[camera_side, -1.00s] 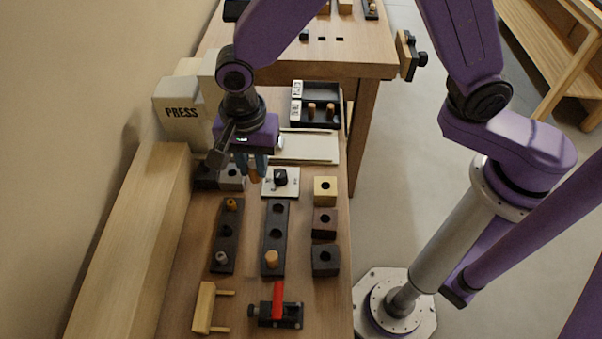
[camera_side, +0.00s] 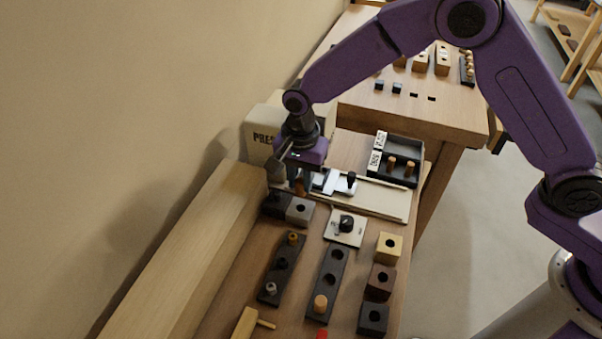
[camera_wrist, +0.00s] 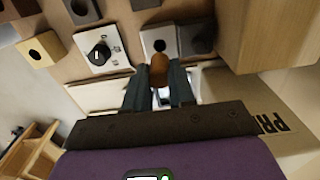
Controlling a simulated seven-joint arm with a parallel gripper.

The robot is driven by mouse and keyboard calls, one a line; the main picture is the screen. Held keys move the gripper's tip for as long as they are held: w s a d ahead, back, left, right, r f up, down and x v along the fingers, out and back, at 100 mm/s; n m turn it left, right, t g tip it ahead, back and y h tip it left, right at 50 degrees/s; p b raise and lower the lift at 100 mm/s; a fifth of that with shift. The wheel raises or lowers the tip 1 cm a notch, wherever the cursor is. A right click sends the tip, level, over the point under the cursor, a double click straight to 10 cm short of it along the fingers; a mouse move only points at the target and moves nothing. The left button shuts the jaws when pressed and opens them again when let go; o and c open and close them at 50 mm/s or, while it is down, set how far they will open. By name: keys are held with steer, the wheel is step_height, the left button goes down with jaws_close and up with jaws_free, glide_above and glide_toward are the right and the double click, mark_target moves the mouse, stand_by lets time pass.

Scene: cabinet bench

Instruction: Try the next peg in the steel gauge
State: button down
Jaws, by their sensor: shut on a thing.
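My gripper (camera_side: 300,186) is shut on a copper-brown peg (camera_wrist: 159,70), which sticks out between the two grey fingertips in the wrist view. The light grey steel gauge block (camera_side: 299,211) has one round hole in its top and stands on the bench just in front of the gripper. In the wrist view the gauge (camera_wrist: 158,41) lies just beyond the peg's end, with its hole in sight. The peg looks outside the hole; its height over the gauge is hard to judge. Dark rack (camera_side: 268,277) holds an orange peg and a grey peg. Another rack (camera_side: 329,281) holds a wooden peg.
A dark block (camera_side: 273,204) touches the gauge's left side. A white dial plate (camera_side: 345,227) is to its right. A silver slide with a black knob sits on a pale board (camera_side: 385,203) behind. A labelled tray (camera_side: 402,149) holds two pegs. The press (camera_side: 262,137) is close behind the gripper.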

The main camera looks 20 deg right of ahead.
mark_target(301, 194)
steer(key=shift+f, duration=2.05)
steer(key=shift+f, duration=0.6)
stand_by(0.7)
steer(key=shift+r, duration=2.55)
